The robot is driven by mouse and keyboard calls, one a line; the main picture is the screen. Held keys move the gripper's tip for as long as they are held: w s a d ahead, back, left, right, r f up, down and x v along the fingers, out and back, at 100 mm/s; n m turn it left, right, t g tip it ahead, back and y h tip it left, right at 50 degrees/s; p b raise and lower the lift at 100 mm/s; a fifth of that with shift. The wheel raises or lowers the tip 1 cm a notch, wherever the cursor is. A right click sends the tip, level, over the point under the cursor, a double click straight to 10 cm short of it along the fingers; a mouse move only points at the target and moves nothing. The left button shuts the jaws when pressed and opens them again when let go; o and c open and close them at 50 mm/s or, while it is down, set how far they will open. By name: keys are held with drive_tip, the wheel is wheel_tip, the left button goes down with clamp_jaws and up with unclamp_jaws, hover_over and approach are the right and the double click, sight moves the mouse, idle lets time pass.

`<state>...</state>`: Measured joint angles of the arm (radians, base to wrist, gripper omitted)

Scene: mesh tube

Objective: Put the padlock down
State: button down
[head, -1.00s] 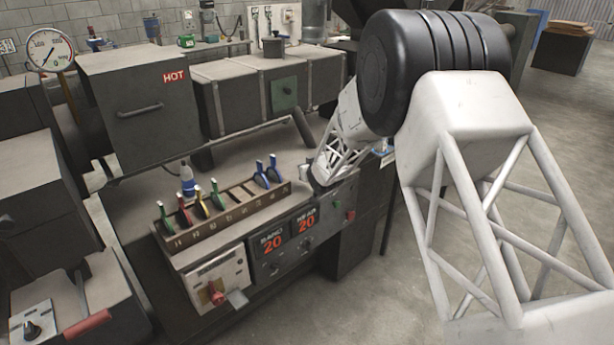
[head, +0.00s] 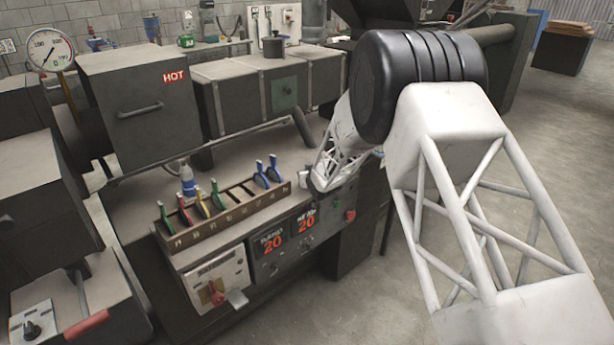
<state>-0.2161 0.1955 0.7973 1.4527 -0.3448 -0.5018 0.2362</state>
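My gripper (head: 312,186) is small in the head view, low at the right end of the machine's top, close to the slotted rack. My own arm covers part of it, and its fingers are too small to tell open from shut. I cannot make out a padlock in it or anywhere else for certain.
The slotted rack (head: 228,210) holds several coloured-handled tools. A blue-and-white bottle (head: 187,180) stands behind it. A grey box marked HOT (head: 140,100) and a pressure gauge (head: 48,48) are at left. The red-digit displays (head: 272,243) face front. Floor at right is open.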

drive_tip(key=shift+f, duration=0.2)
drive_tip(key=c, duration=1)
unclamp_jaws()
drive_tip(key=shift+o, duration=0.2)
drive_tip(key=shift+r, duration=0.15)
drive_tip(key=shift+v, duration=0.85)
drive_tip(key=v, duration=1)
drive_tip(key=shift+s+r, duration=0.1)
drive_tip(key=shift+r, duration=0.1)
